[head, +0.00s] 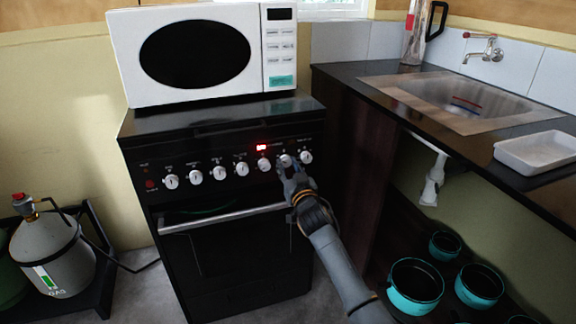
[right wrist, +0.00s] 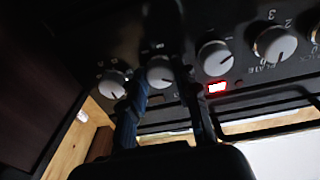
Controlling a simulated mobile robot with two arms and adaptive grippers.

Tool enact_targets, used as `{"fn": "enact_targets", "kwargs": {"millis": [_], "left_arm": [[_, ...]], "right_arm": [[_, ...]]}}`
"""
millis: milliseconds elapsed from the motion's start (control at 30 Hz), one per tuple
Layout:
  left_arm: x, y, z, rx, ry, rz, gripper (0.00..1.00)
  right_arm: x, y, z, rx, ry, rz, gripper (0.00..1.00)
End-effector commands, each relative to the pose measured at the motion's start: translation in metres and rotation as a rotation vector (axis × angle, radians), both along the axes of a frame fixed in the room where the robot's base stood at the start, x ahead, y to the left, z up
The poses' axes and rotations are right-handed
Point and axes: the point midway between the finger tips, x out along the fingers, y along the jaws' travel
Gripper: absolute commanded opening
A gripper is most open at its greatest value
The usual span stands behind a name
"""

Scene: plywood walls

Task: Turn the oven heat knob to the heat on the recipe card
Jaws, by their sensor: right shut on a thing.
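The oven (head: 235,250) is a black stove with a row of several white knobs along its front panel. My right gripper (head: 288,172) is at the panel, shut on the second knob from the right (head: 286,159). In the right wrist view, my right gripper (right wrist: 160,85) has one finger on each side of this knob (right wrist: 160,71). The pointer mark on the held knob is hard to make out. A red lit display (head: 261,147) is above the neighbouring knob (head: 264,164). I cannot make out a recipe card. My left gripper is not in view.
A white microwave (head: 195,55) with a small teal label (head: 281,80) stands on the stove. The oven door handle (head: 225,217) runs below the knobs. A sink counter (head: 350,85) is right, with teal pots (head: 415,286) beneath. A gas bottle (head: 52,262) stands left.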

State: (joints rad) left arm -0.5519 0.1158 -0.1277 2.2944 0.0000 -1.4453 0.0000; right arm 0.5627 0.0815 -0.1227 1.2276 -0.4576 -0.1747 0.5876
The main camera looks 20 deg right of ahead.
Motion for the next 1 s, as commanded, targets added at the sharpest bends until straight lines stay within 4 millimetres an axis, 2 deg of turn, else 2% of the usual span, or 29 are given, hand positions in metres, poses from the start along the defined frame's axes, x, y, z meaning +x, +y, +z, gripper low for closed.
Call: {"fn": "enact_targets", "kwargs": {"millis": [1000], "left_arm": [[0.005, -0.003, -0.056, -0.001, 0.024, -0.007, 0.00]], "right_arm": [[0.000, -0.003, 0.000, -0.969, -0.029, 0.000, 0.00]]}}
